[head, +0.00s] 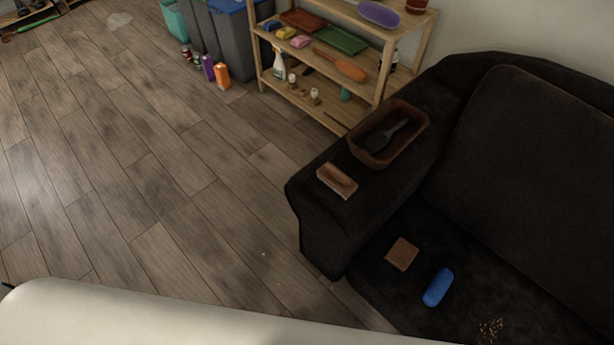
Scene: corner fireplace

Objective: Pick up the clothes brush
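A brush with a wooden back and pale bristles (337,181), which looks like the clothes brush, lies on the near end of the dark sofa's armrest (318,222). It is just in front of a brown open box (364,155) on the same armrest. A dark brush-like tool with a handle (390,136) lies in that box. Neither of my grippers is in view, and nothing is touching the brush.
On the sofa seat lie a brown square block (402,254), a blue rounded object (438,287) and scattered crumbs (491,329). A wooden shelf (384,72) with several items stands behind the armrest. Bins (232,50) and bottles stand beside it. The wooden floor at left is mostly clear.

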